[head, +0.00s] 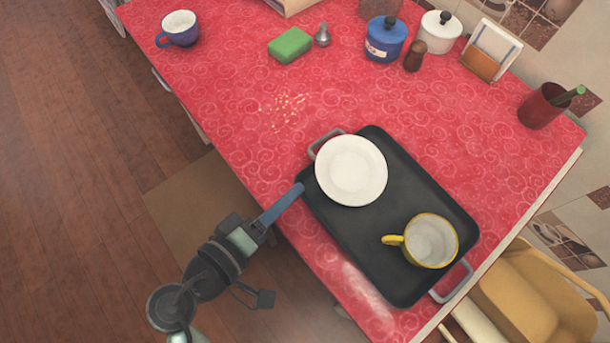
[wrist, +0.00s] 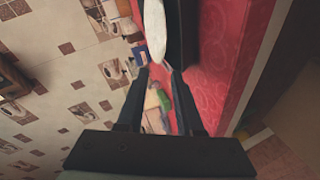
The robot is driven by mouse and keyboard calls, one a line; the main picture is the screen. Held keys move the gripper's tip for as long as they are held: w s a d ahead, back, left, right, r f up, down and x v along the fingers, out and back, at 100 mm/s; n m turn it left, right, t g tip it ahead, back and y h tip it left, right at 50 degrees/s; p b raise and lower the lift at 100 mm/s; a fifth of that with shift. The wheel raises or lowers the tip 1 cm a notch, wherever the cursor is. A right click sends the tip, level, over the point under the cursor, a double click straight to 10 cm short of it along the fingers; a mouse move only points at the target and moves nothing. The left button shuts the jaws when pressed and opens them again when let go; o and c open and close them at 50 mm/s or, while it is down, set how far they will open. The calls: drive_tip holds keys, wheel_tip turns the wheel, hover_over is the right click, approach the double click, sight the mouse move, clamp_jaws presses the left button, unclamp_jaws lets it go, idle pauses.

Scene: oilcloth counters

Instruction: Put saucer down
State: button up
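The white saucer (head: 351,170) lies at the far left end of the dark tray (head: 400,190), flat as far as I can tell. A yellow-rimmed cup (head: 432,240) stands on the tray's near right end. My gripper (head: 299,188) is at the tray's left edge, its tips just short of the saucer's rim. In the wrist view, the saucer (wrist: 155,30) shows nearly edge-on just beyond the parted fingertips (wrist: 157,69). The fingers are apart with a gap between them and appear to hold nothing.
On the red counter (head: 220,80) stand a blue cup (head: 180,29), a green sponge (head: 290,45), a shaker (head: 323,35), a blue jar (head: 385,38), a white jar (head: 437,33) and a red holder (head: 544,105). Crumbs (head: 285,110) lie beyond the tray. A chair (head: 530,295) is at lower right.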

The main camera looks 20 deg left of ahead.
drive_tip(key=v, duration=0.4)
drive_tip(key=shift+r, duration=0.1)
drive_tip(key=w+d+r+m+t+y, duration=0.2)
drive_tip(key=w+r+m+t, duration=0.1)
drive_tip(key=w+r, duration=0.9)
drive_tip(key=w+d+r+m+t+y, duration=0.15)
drive_tip(key=w+r+m, duration=0.4)
drive_tip(key=r, duration=0.95)
drive_tip(key=s+d+r+t, duration=0.2)
drive_tip(key=r+t, duration=0.1)
drive_tip(key=r, duration=0.6)
drive_tip(key=s+d+r+t+y, duration=0.1)
drive_tip(key=s+d+r+t, duration=0.1)
drive_tip(key=r, duration=0.7)
drive_tip(key=s+d+r+t+y, duration=0.1)
drive_tip(key=s+d+r+t, duration=0.1)
drive_tip(key=r, duration=0.7)
drive_tip(key=s+m+t, duration=0.1)
drive_tip(key=t, duration=0.1)
drive_tip(key=shift+s+d+r+t, duration=0.2)
drive_tip(key=shift+d+r+t, duration=0.05)
drive_tip(key=shift+d+t, duration=0.15)
